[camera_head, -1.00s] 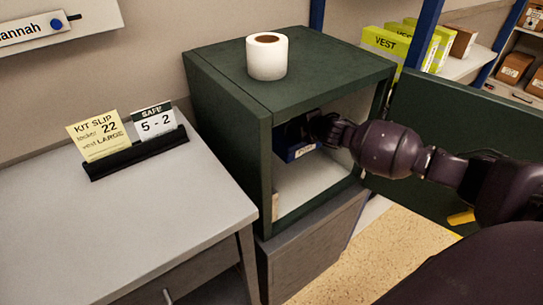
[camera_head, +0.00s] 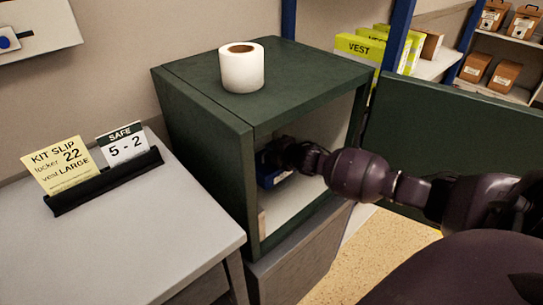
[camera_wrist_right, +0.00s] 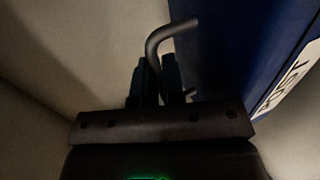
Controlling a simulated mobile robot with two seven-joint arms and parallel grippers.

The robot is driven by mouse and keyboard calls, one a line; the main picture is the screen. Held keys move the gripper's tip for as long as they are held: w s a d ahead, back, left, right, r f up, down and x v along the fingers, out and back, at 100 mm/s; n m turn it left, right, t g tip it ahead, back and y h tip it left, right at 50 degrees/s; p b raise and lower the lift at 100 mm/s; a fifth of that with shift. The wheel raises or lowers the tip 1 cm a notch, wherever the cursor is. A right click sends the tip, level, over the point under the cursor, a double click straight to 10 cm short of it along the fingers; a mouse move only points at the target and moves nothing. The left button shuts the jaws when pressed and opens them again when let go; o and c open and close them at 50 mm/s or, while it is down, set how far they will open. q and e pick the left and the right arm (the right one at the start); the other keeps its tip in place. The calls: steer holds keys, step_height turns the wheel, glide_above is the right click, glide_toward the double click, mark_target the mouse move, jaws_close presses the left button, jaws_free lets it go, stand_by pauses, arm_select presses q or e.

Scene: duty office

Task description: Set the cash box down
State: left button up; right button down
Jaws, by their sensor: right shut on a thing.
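The blue cash box (camera_head: 272,178) is inside the open dark green safe (camera_head: 205,130), near the left side of its opening. My right gripper (camera_head: 283,154) reaches in through the opening and is shut on the box's bent grey handle (camera_wrist_right: 158,45). In the right wrist view the box's blue side (camera_wrist_right: 235,55) fills the upper right, with a white label at the edge. I cannot tell whether the box's underside touches the safe floor (camera_head: 290,218). The gripper and arm hide part of the box. My left gripper is not in view.
The safe door (camera_head: 450,140) stands open to the right, behind my arm. A paper roll (camera_head: 242,72) stands on the safe. A grey desk (camera_head: 140,240) with a card holder (camera_head: 105,182) is at left. Yellow vest packs (camera_head: 358,47) sit on a shelf behind.

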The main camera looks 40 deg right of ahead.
step_height(320, 180, down, 2)
steer(key=shift+w+f, duration=0.1)
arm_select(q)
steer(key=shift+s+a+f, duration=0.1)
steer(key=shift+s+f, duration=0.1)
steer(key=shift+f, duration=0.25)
arm_select(e)
steer(key=c, duration=1.7)
jaws_free()
steer(key=shift+f, duration=0.15)
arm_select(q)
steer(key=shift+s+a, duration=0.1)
arm_select(e)
steer(key=o, duration=0.5)
steer(key=shift+c, duration=0.2)
